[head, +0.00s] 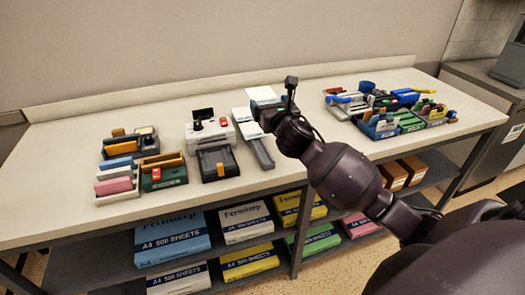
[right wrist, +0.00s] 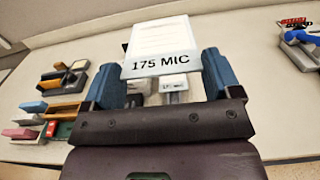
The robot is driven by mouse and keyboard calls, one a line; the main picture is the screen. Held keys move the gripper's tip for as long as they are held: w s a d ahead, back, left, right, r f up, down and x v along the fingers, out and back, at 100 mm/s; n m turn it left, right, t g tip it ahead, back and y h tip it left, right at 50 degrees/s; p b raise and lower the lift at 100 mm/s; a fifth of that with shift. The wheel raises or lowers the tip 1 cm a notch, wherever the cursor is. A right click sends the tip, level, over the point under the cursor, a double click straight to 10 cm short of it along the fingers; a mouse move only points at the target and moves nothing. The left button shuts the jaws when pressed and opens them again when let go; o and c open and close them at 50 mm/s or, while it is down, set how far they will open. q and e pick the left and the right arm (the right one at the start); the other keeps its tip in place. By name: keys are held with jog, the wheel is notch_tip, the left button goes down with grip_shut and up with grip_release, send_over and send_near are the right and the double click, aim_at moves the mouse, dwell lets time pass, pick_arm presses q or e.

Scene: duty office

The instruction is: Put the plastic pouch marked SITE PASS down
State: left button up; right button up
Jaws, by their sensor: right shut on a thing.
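My right gripper (head: 265,103) is above the middle of the bench, beside the white machine. In the right wrist view its two blue fingers (right wrist: 162,85) are closed on a flat white piece marked 175 MIC (right wrist: 160,65). I take this piece to be the pouch; the words SITE PASS cannot be read on it. It also shows pale at the gripper tip in the head view (head: 264,94). It appears to be above the long white and grey trays (head: 263,153); I cannot tell whether it touches them. My left gripper is not in view.
A white machine with a red button (head: 211,134) stands left of the trays, with a dark unit (head: 217,164) before it. Stationery trays (head: 143,165) stand further left, and blue and green boxes (head: 395,124) at the right. Paper packs (head: 172,238) fill the shelf below.

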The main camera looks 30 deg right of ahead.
aim_at(269, 164)
notch_tip(269, 164, down, 17)
jog(key=b, duration=0.4)
jog(key=shift+r, duration=0.1)
notch_tip(269, 164, down, 2)
jog(key=shift+f, duration=0.45)
